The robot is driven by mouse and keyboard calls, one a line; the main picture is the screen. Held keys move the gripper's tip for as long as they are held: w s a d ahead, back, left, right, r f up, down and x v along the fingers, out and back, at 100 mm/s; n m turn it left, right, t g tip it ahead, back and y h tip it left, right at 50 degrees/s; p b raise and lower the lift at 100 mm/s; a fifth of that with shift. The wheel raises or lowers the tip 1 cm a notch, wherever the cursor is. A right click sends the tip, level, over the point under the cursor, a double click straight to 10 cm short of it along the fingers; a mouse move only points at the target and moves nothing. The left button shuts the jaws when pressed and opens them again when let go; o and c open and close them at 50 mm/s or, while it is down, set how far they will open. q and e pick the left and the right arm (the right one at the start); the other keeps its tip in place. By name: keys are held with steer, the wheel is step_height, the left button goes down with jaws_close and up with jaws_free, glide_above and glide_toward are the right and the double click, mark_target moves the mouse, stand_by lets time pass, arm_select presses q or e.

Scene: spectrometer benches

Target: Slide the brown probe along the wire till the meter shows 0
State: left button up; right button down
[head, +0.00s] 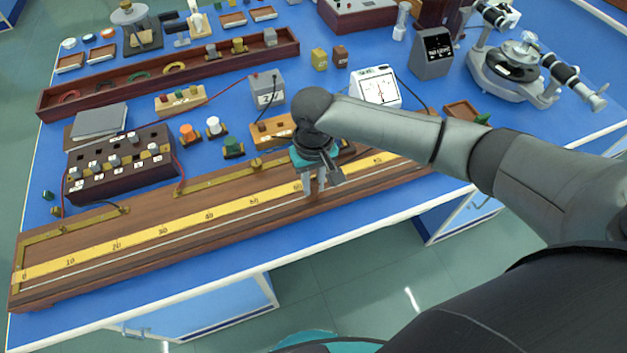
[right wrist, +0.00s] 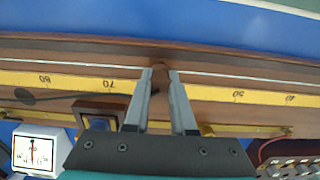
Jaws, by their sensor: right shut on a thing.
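The long wooden wire board (head: 120,268) lies along the bench's front edge, with a yellow number scale (head: 185,227) and a thin pale wire (right wrist: 225,76) along it. My right gripper (head: 314,194) points down at the board, past the 60 mark. In the right wrist view its fingertips (right wrist: 160,74) are shut on the brown probe (right wrist: 160,68), at the wire between 70 and 50. The fingers hide most of the probe. The white meter (head: 375,88) stands behind the board; it also shows in the right wrist view (right wrist: 40,152). Its needle looks near mid-dial, too small to read exactly. My left gripper is out of view.
A dark plug box (head: 120,175) and a small wooden key block (head: 272,130) stand behind the board. A grey cell box (head: 267,90) is farther back. A spectrometer (head: 515,75) stands at the far right. The wire is clear on both sides of the probe.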

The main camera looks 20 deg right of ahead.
steer(key=shift+s+f+p, duration=0.1)
steer(key=shift+f+p, duration=0.1)
steer(key=shift+p, duration=0.1)
stand_by(0.4)
steer(key=shift+s+f, duration=0.15)
stand_by(3.6)
steer(key=c, duration=0.7)
jaws_free()
